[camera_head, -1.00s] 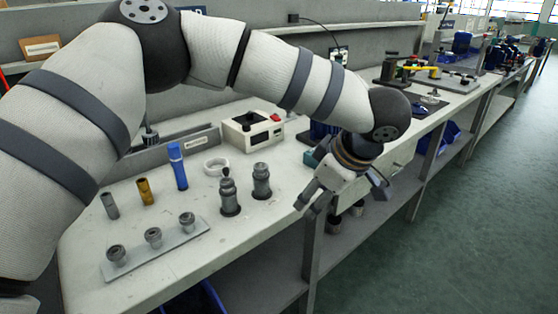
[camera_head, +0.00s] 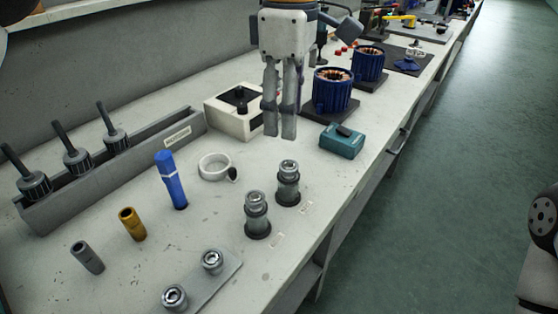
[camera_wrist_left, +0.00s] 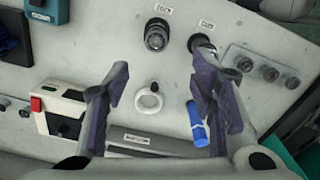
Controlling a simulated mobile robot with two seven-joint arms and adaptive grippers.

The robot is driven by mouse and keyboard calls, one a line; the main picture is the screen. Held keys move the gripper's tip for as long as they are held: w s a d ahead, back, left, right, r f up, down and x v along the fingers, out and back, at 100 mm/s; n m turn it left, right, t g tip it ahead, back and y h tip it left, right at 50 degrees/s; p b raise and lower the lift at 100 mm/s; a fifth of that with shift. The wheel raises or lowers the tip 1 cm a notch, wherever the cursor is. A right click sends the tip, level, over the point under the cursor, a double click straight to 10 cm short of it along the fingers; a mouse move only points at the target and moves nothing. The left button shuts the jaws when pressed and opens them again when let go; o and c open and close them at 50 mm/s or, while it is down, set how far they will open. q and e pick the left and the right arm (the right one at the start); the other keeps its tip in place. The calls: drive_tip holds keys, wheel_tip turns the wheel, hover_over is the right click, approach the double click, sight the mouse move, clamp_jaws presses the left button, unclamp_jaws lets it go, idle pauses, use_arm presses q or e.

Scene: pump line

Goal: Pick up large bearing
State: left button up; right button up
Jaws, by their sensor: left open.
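Two metal posts on round black bases, with ring-like metal parts stacked at their tops, stand mid-bench: the nearer post (camera_head: 256,213) and the farther post (camera_head: 288,182). A metal strip (camera_head: 225,282) in front carries round metal pieces, two of them visible in the head view. I cannot tell which part is the large bearing. My left gripper (camera_head: 280,132) points down, open and empty, above the bench behind the farther post. In the left wrist view its fingers (camera_wrist_left: 163,85) stand apart, with both posts (camera_wrist_left: 157,36) beyond the tips. My right gripper is out of view.
A white ring-shaped dish (camera_head: 214,167), a blue cylinder (camera_head: 171,181), a brass sleeve (camera_head: 132,224) and a grey sleeve (camera_head: 87,257) stand to the left. A white box (camera_head: 233,112), a teal box (camera_head: 342,141) and blue motor housings (camera_head: 332,92) are nearby. A rack (camera_head: 110,165) holds dark-handled tools.

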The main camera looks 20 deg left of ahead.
use_arm(q)
drive_tip(key=f, duration=0.9)
drive_tip(key=shift+w+d+f, duration=0.3)
drive_tip(key=shift+d, duration=0.05)
drive_tip(key=c, duration=0.9)
